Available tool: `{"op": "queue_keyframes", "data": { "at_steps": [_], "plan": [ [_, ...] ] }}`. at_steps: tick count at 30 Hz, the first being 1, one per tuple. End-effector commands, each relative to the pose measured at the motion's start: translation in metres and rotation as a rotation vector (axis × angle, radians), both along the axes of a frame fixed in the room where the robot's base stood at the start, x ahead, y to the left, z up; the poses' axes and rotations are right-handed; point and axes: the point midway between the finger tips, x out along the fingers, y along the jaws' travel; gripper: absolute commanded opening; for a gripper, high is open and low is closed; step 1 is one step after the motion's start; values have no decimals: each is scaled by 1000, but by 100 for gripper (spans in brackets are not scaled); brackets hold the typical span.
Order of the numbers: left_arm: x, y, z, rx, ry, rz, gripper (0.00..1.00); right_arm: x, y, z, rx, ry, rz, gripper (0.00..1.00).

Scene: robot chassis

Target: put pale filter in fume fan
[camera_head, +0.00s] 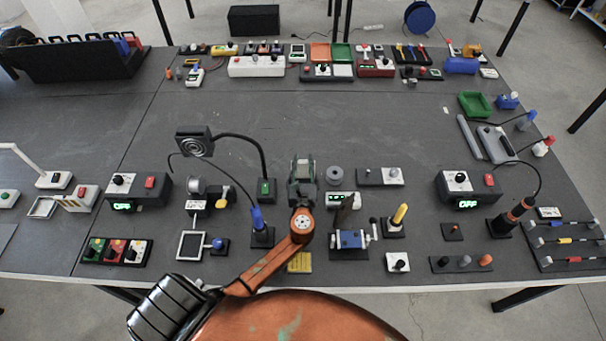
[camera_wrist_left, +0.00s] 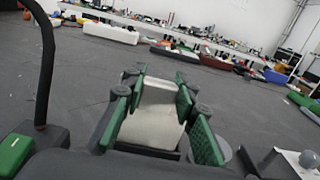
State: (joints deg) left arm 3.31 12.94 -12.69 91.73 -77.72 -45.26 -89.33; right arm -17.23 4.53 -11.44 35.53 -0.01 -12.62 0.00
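The pale filter (camera_wrist_left: 158,112) is a whitish block between the green-padded fingers of my left gripper (camera_wrist_left: 160,115). In the head view my left gripper (camera_head: 302,170) is above the middle of the table, with a little of the pale filter (camera_head: 302,166) showing between its fingers. The fume fan (camera_head: 194,143) is a dark square head with a spiral grille, to the left of the gripper and apart from it. Its black curved neck (camera_head: 250,142) runs to a base with a green switch (camera_head: 265,188). The neck also shows in the left wrist view (camera_wrist_left: 45,65). My right gripper is not in view.
A blue-handled tool (camera_head: 257,218) in a stand is close left of my arm. A grey round piece (camera_head: 335,175) and a blue vise (camera_head: 350,240) are to the right. Boxes with green displays (camera_head: 138,190) stand left and right. The table's middle behind the gripper is clear.

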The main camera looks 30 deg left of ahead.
Motion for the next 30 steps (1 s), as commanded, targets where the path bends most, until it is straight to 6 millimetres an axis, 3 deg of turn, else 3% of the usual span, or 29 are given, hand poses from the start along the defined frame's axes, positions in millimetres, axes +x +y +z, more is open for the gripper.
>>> {"op": "queue_keyframes", "data": {
  "at_steps": [10,18,22,30],
  "plan": [
    [0,0,0,0,0,0,1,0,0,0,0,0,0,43],
    [0,0,4,0,-1,0,0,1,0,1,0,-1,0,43],
    [0,-1,21,-2,-5,0,0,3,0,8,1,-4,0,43],
    [0,-1,75,-2,-5,-1,0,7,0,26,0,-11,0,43]
  ]
}}
